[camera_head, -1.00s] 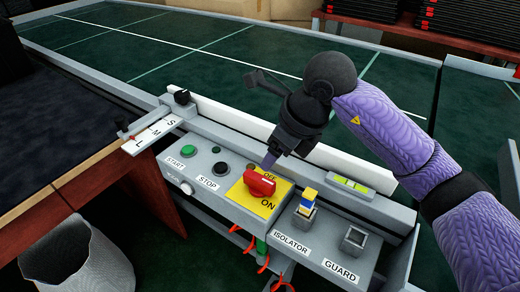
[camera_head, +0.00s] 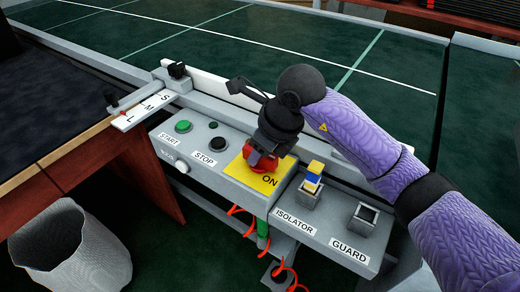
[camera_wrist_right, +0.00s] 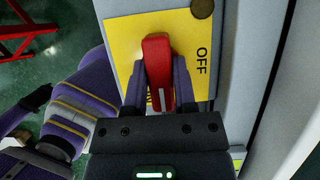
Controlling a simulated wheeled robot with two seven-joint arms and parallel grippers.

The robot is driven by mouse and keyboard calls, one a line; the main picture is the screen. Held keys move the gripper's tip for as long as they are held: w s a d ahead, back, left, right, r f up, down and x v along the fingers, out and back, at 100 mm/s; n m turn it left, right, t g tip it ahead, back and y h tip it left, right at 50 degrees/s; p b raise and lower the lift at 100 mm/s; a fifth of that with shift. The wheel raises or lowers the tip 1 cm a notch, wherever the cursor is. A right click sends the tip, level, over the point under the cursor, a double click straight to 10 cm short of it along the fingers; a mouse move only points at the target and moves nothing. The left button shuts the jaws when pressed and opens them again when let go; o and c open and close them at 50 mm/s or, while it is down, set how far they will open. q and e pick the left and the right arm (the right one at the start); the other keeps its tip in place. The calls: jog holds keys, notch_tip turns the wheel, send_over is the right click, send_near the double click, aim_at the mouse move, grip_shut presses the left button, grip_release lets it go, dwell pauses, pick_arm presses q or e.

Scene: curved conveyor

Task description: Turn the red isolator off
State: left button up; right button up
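The red isolator handle (camera_wrist_right: 158,70) sits on a yellow plate (camera_wrist_right: 120,40) with an OFF label beside it in the wrist view. In the head view the yellow plate (camera_head: 238,171) shows its ON label, and the red handle (camera_head: 257,163) is mostly hidden behind my right gripper (camera_head: 262,158). In the wrist view the two purple fingers of my right gripper (camera_wrist_right: 159,88) lie along both sides of the handle and look closed on it. The handle runs along the fingers' direction. My left gripper is not in view.
Left of the plate are the green START button (camera_head: 183,126) and the dark STOP button (camera_head: 218,144). Right of it stand a blue-and-yellow key block (camera_head: 314,177) and the empty GUARD socket (camera_head: 363,218). A light rail and the green conveyor (camera_head: 230,50) lie behind.

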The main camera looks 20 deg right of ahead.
grip_shut()
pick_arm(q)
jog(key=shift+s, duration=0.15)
